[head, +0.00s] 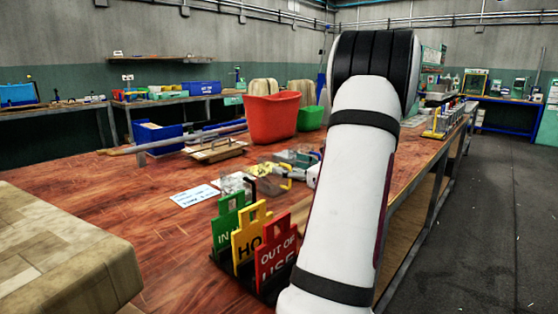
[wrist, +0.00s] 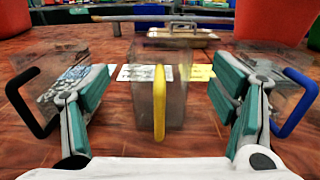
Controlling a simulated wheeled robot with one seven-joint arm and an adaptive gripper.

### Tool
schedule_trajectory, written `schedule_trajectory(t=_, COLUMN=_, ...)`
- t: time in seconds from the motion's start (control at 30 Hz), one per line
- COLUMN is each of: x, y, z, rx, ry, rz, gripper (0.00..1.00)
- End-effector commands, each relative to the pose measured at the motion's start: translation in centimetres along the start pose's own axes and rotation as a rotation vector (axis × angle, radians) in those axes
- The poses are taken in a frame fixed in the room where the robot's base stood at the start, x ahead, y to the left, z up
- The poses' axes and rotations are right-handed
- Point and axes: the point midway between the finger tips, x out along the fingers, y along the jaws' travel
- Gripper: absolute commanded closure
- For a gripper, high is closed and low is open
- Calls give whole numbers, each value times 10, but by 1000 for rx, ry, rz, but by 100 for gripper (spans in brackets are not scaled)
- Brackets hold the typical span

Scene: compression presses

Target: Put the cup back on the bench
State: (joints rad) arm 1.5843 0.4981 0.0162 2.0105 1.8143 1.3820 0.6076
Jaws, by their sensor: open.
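Three clear cups show in the wrist view. A cup with a yellow handle (wrist: 159,104) is in the middle, its handle facing me. A cup with a black handle (wrist: 24,104) is at the left and one with a blue handle (wrist: 300,104) at the right. My gripper (wrist: 158,88) is open, with one teal finger on each side of the yellow-handled cup and visible gaps between. The cups appear to stand on the wooden bench (head: 150,230). In the head view, the yellow handle (head: 286,173) shows, while my arm hides much of the gripper.
A red bin (head: 271,118) and a green bin (head: 310,118) stand farther back. A clipboard-like board (head: 217,151) lies before them. Green, yellow and red signs (head: 277,255) stand near the front edge. A card (head: 195,195) lies left of the cups. Bare bench lies at the left.

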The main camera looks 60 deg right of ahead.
Motion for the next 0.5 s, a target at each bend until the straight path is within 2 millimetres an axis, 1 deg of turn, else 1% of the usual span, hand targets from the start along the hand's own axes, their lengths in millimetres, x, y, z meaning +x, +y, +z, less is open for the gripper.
schedule_trajectory(t=0.03, x=-11, y=-1, z=2, rx=0, ry=0, rz=-3, gripper=21)
schedule_trajectory(t=0.2, x=-40, y=-1, z=1, rx=-1, ry=0, rz=-2, gripper=21)
schedule_trajectory(t=0.33, x=-53, y=0, z=1, rx=0, ry=0, rz=-1, gripper=21)
schedule_trajectory(t=0.5, x=-58, y=0, z=0, rx=0, ry=-1, rz=1, gripper=21)
